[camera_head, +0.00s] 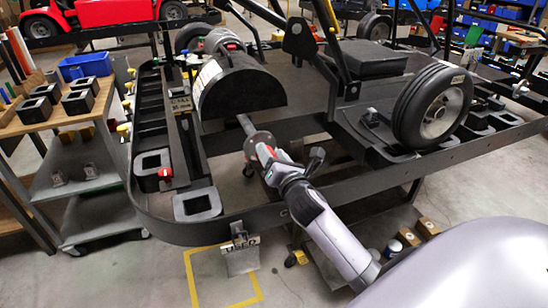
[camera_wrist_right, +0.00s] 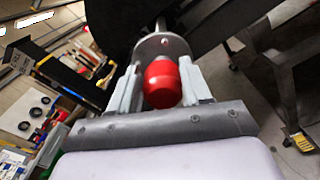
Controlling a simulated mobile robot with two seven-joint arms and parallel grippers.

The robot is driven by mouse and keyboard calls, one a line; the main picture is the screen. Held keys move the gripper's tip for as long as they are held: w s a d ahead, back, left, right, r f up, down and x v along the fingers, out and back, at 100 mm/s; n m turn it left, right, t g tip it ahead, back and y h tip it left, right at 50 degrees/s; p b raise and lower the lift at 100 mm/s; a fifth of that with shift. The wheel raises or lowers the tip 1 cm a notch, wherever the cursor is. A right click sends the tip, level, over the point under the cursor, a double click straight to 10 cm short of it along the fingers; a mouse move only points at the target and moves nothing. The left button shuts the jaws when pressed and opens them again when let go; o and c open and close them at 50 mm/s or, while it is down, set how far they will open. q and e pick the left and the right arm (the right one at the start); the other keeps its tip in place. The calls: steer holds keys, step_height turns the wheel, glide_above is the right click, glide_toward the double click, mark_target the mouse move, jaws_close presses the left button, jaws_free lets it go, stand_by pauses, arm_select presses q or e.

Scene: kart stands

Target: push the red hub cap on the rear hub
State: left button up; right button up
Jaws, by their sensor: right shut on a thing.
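The red hub cap (camera_wrist_right: 162,84) sits between the two grey fingers of my right gripper (camera_wrist_right: 162,88) in the wrist view. My right gripper (camera_head: 262,153) is shut on the cap in the head view, at the near side of the kart frame. The round grey hub plate (camera_wrist_right: 152,45) is straight behind the cap, with its thin axle (camera_wrist_right: 160,24) running away from it. In the head view the hub plate (camera_head: 258,141) is at the end of the axle (camera_head: 246,124). I cannot tell whether the cap touches the hub. My left gripper is not in view.
The black kart frame (camera_head: 250,218) surrounds the hub, with a mounted wheel (camera_head: 432,105) to the right and a large black rounded panel (camera_head: 240,92) behind the axle. A cart with black blocks (camera_head: 78,102) stands at the left. Yellow tape (camera_head: 222,303) marks the floor.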

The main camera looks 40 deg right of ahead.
steer(key=shift+x, duration=1.35)
steer(key=o, duration=1.2)
steer(key=shift+o, duration=0.2)
steer(key=v, duration=0.7)
steer(key=shift+b, duration=0.35)
steer(key=shift+s, duration=0.15)
